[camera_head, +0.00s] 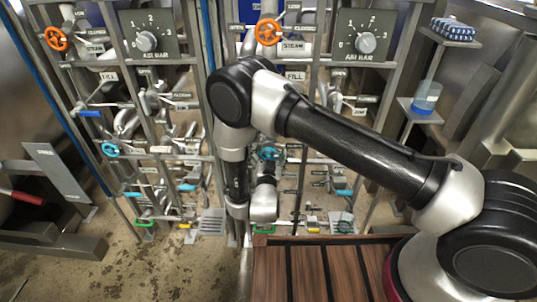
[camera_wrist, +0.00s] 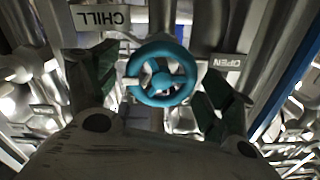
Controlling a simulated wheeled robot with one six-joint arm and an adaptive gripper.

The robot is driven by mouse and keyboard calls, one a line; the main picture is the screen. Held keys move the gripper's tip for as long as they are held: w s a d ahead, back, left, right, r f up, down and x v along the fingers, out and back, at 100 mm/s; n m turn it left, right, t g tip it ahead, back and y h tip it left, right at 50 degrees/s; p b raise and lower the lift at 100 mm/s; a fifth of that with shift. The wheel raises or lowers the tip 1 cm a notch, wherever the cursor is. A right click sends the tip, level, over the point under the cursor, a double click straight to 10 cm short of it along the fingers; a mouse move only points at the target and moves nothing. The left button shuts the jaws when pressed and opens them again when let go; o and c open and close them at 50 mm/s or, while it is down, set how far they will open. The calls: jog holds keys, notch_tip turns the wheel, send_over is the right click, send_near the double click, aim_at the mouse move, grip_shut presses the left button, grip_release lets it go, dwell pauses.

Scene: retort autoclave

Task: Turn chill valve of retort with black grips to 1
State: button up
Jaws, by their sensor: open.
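A teal chill valve handwheel (camera_wrist: 161,74) sits between the two fingers of my gripper (camera_wrist: 158,88) in the wrist view. The fingers stand apart on either side of the wheel, and I see no clear contact. A white CHILL label (camera_wrist: 100,18) is at the wheel's upper left, upside down, and an OPEN label (camera_wrist: 227,61) is at its right. In the head view the teal wheel (camera_head: 269,153) is partly covered by my arm. My gripper is hidden there behind my wrist. Black grips are not clearly identifiable.
Another teal wheel (camera_head: 110,149) is on the left pipe rack. Orange steam wheels (camera_head: 57,39) and (camera_head: 267,31) sit higher up, beside air bar dials (camera_head: 366,43). Pipes and posts crowd around my arm. A wooden slatted deck (camera_head: 288,272) lies below.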

jog(key=c, duration=1)
jog(key=shift+c, duration=0.2)
jog(key=shift+n, duration=0.3)
jog(key=n, duration=0.5)
jog(key=shift+a, duration=0.15)
jog(key=n, duration=0.6)
jog(key=shift+a, duration=0.15)
jog(key=shift+f, duration=0.1)
jog(key=o, duration=1)
